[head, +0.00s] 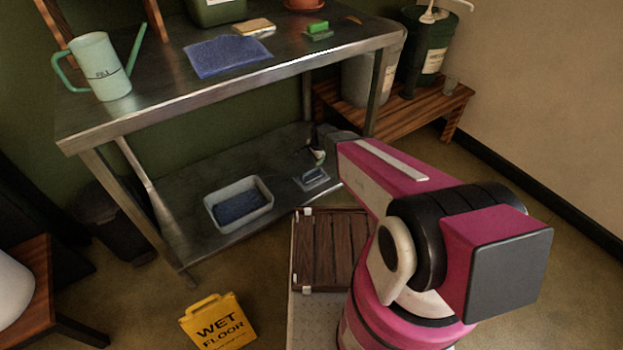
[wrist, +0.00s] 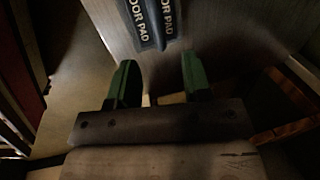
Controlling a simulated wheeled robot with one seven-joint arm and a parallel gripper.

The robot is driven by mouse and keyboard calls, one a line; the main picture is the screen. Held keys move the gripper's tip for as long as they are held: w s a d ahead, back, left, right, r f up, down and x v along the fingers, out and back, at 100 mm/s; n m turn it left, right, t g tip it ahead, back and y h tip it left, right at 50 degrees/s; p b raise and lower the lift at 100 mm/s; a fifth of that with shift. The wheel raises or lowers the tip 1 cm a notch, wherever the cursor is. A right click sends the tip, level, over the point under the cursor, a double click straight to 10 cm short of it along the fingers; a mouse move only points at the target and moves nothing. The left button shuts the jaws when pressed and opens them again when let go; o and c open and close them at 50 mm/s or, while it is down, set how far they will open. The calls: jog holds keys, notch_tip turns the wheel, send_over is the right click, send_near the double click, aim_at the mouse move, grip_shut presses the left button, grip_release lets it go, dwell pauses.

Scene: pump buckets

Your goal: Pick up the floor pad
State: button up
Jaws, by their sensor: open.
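The floor pad (wrist: 151,18) is dark blue with "FLOOR PAD" lettering on both sides of a raised middle part. It lies on a grey metal surface at the top of the wrist view, cut off by the frame edge. My gripper (wrist: 157,82) is open and empty, its two green fingers apart and short of the pad. In the head view, a small blue-grey pad-like item (head: 313,180) lies on the lower shelf; its lettering is not readable there. My gripper is just above it, mostly hidden by my arm.
A grey tray (head: 208,207) with blue content sits on the lower shelf (head: 185,175). The tabletop (head: 150,95) overhangs it, with a table leg (head: 375,95) near my arm. A yellow wet-floor sign (head: 218,322) stands in front. A wooden bench (head: 425,110) with buckets is behind.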

aim_at(313, 170)
jog(key=f, duration=0.3)
jog(key=w+f, duration=0.1)
jog(key=f, duration=0.2)
jog(key=a+f, duration=0.1)
jog(key=f, duration=0.2)
jog(key=shift+w+f, duration=0.15)
grip_shut()
